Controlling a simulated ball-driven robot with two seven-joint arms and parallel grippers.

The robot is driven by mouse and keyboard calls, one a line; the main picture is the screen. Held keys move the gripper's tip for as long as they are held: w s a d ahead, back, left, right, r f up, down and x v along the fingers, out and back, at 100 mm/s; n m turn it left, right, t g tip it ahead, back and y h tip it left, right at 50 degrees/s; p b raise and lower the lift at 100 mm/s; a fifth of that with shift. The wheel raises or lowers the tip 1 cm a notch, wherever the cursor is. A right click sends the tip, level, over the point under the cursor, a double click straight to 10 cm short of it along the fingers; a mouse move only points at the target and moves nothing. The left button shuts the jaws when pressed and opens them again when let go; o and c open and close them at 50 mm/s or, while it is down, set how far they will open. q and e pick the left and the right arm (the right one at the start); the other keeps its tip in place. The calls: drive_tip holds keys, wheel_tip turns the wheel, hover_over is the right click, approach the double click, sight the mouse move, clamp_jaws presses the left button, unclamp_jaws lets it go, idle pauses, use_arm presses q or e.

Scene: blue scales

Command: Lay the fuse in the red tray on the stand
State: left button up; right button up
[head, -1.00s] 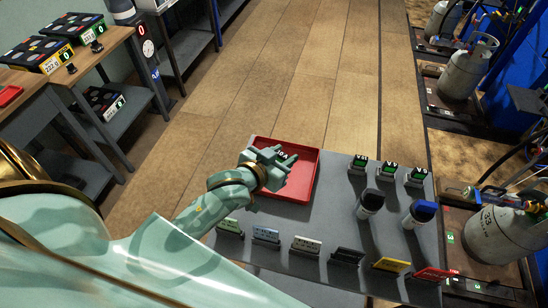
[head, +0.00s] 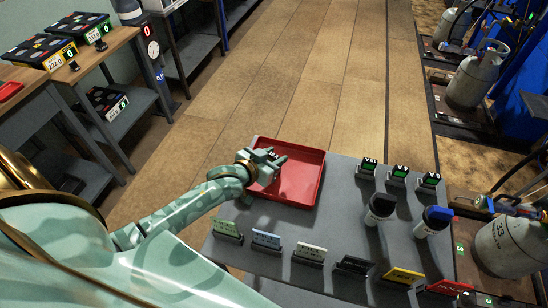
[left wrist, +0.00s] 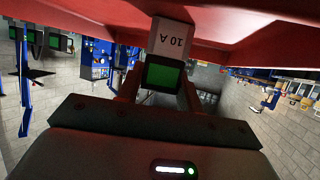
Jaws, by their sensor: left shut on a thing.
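The red tray (head: 304,188) lies on the grey stand (head: 330,222), at its far left corner. My left gripper (head: 272,163) is over the left part of the tray. In the left wrist view the gripper (left wrist: 158,92) is shut on the fuse (left wrist: 172,38), a pale block marked 10 A with a dark, green-faced end towards the camera. The red tray (left wrist: 235,30) spans the top of that view, close to the fuse. I cannot tell whether they touch. The fuse is hard to make out in the head view. My right gripper is not in view.
Several coloured label plates (head: 309,252) line the stand's near edge. Two capped cylinders (head: 379,208) and three small green displays (head: 397,175) stand right of the tray. A bench with black boxes (head: 42,50) is at left; gas cylinders (head: 473,76) are at right.

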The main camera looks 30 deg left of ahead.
use_arm(q)
drive_tip(key=o, duration=1)
drive_tip(key=shift+s+r, duration=0.2)
drive_tip(key=shift+s, duration=0.1)
drive_tip(key=p+v, duration=0.2)
drive_tip(key=v, duration=0.5)
drive_tip(key=shift+f, duration=0.1)
